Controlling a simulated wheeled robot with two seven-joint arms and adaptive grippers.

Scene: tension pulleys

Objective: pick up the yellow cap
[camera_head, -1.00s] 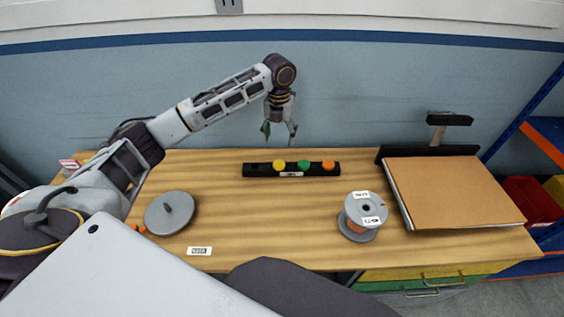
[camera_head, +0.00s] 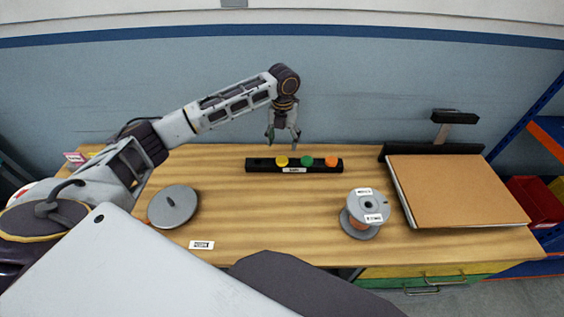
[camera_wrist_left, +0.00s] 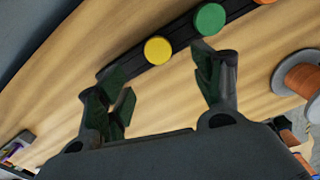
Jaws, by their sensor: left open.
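The yellow cap (camera_head: 282,161) sits in a black rack (camera_head: 261,168) toward the back of the wooden table, left of a green cap (camera_head: 307,161) and an orange cap (camera_head: 331,161). My left gripper (camera_head: 283,143) is open and points down, above the yellow cap in the head view. In the left wrist view the yellow cap (camera_wrist_left: 158,50) lies beyond the open fingertips (camera_wrist_left: 164,75), between them sideways, with nothing in the jaws. The green cap (camera_wrist_left: 210,18) shows beside it, close to one finger. My right gripper is not in view.
A grey disc with a knob (camera_head: 173,206) lies on the left of the table. A spool (camera_head: 365,213) stands right of centre. A cardboard-coloured board (camera_head: 458,190) fills the right side. The table between disc and spool is clear.

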